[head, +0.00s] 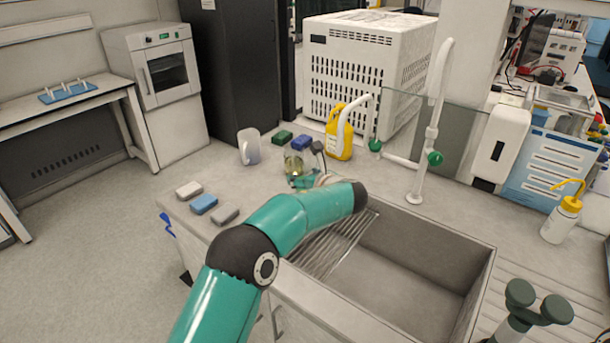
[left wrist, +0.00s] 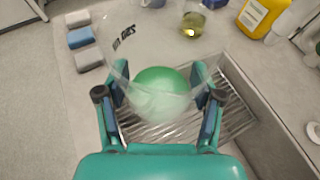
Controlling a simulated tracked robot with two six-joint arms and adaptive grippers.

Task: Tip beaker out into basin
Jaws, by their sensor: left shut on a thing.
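My left gripper (left wrist: 158,98) is shut on a clear beaker (left wrist: 122,72) with dark markings. A rounded green shape shows inside it; I cannot tell whether it is liquid. In the head view my arm hides most of the gripper (head: 309,182), and the beaker cannot be made out clearly. In the wrist view the beaker overlaps the draining rack at the left end of the basin. The basin (head: 412,262) is a grey sink and looks empty. My right gripper is not in view.
A glass with yellowish liquid (head: 293,163), a whitish jug (head: 249,147) and a yellow bottle (head: 340,135) stand behind. Several sponges (head: 204,204) lie at left. A white tap (head: 433,130) rises behind the basin.

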